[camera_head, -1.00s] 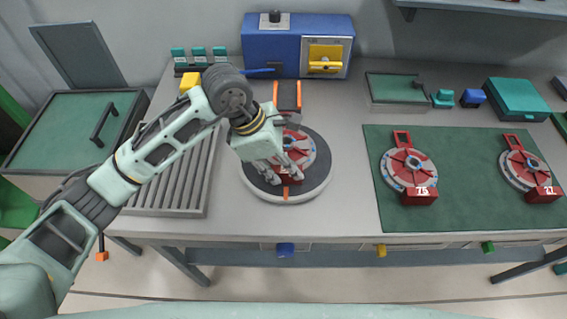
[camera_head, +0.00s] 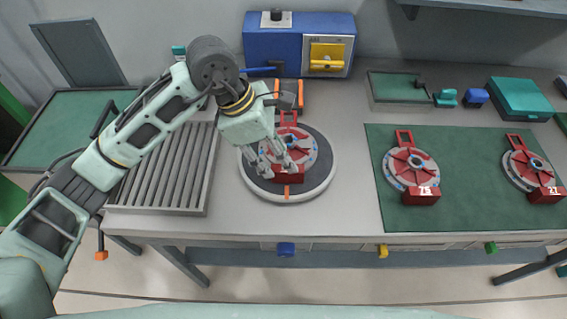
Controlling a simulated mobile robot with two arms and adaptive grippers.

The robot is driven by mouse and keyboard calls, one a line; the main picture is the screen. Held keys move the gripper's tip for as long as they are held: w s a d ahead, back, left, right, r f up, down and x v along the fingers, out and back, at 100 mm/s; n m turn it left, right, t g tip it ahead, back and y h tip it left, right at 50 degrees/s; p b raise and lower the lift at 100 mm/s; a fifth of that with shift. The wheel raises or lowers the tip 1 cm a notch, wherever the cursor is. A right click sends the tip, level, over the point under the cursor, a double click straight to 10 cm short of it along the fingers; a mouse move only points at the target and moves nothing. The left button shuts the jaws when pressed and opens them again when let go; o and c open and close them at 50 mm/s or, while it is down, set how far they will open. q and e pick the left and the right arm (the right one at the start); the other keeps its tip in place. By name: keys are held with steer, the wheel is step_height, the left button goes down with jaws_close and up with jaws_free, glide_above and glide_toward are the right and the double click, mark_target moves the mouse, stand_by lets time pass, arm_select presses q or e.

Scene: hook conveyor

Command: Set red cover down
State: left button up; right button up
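The red cover (camera_head: 302,152) lies on a grey disc-shaped unit on the round turntable (camera_head: 320,178). Its red loop handle points to the back and its red front block (camera_head: 288,176) faces the table's front edge. My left gripper (camera_head: 277,171) is over the left part of the cover, with its two fingers apart and nothing visible between them. The fingers hide part of the cover, and I cannot tell whether they touch it. My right gripper is not in view.
Two similar red-covered units (camera_head: 410,168) (camera_head: 531,169) lie on a green mat (camera_head: 465,210) at the right. A slatted grey rack (camera_head: 165,180) is at the left. A blue machine (camera_head: 272,42) with a yellow panel stands behind. The table's front strip is clear.

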arm_select(q)
steer(key=b+v, duration=0.1)
steer(key=v, duration=0.6)
steer(key=shift+r, duration=0.3)
steer(key=shift+a, duration=0.15)
